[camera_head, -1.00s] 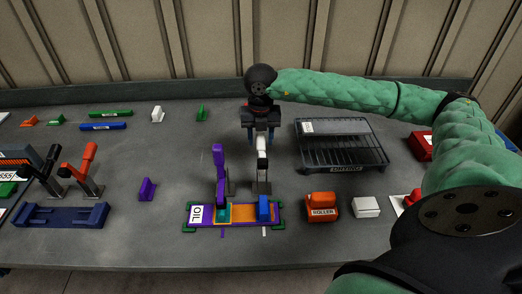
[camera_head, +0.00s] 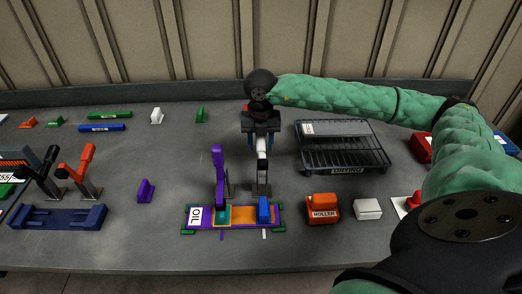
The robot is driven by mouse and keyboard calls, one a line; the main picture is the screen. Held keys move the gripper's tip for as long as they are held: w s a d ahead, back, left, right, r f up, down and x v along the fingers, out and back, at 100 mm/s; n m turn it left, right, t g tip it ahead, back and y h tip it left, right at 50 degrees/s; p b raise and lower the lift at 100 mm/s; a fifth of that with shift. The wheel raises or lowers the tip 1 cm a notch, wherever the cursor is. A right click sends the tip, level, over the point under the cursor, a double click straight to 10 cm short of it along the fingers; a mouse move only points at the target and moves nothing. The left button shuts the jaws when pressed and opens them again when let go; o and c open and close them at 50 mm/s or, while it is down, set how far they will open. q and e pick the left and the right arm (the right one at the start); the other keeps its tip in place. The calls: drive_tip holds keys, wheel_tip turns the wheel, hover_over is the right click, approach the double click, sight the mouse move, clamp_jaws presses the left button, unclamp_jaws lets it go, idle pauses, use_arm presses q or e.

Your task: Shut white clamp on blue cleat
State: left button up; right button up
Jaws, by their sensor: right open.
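The white clamp (camera_head: 262,146) stands upright behind the blue cleat (camera_head: 264,208), its pale lever raised on a grey base (camera_head: 263,180). The blue cleat sits on the right part of a purple and orange board (camera_head: 240,216) labelled OIL at its left end. My right gripper (camera_head: 261,143) points down over the top of the white clamp's lever, with its open fingers at either side of it. Whether the fingers touch the lever cannot be told. A purple clamp (camera_head: 218,165) stands to the left by a teal cleat (camera_head: 222,214). My left gripper is not in view.
A black wire rack (camera_head: 343,150) stands right of my right gripper, under my arm. An orange roller block (camera_head: 322,207) and a white block (camera_head: 367,208) lie right of the board. Orange and dark levers (camera_head: 76,170) and a navy fixture (camera_head: 58,217) stand at left.

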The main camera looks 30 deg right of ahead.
drive_tip(key=c, duration=0.7)
